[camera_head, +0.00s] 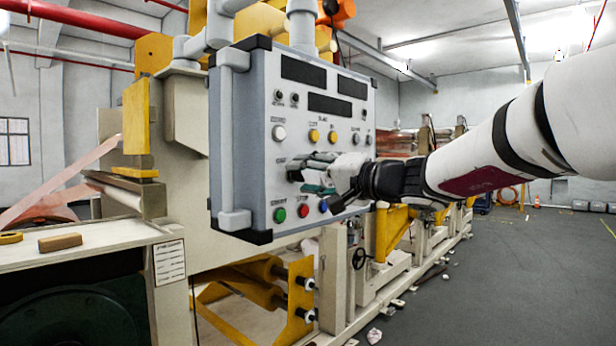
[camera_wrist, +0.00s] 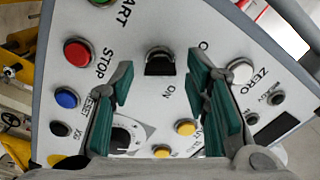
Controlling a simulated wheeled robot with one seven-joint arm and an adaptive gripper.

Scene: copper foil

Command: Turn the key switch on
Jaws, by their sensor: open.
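The key switch (camera_wrist: 159,62) is a black knob with a raised bar on the grey control panel (camera_wrist: 215,25). It lies between the ON lettering and another label, partly hidden by the right finger, that starts with O. In the wrist view my gripper (camera_wrist: 160,80) is open, with one green-padded finger on each side of the key switch and nothing held. Contact with the switch cannot be told. In the head view my gripper (camera_head: 308,174) reaches in from the right, close to the panel face, and covers part of its lower middle.
The red STOP button (camera_wrist: 77,52), blue button (camera_wrist: 66,97), dial (camera_wrist: 127,135), yellow button (camera_wrist: 185,127) and white ZERO button (camera_wrist: 240,71) surround the switch. A grey handle (camera_head: 234,140) runs down the panel's left edge. The floor (camera_head: 500,270) at right is mostly clear.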

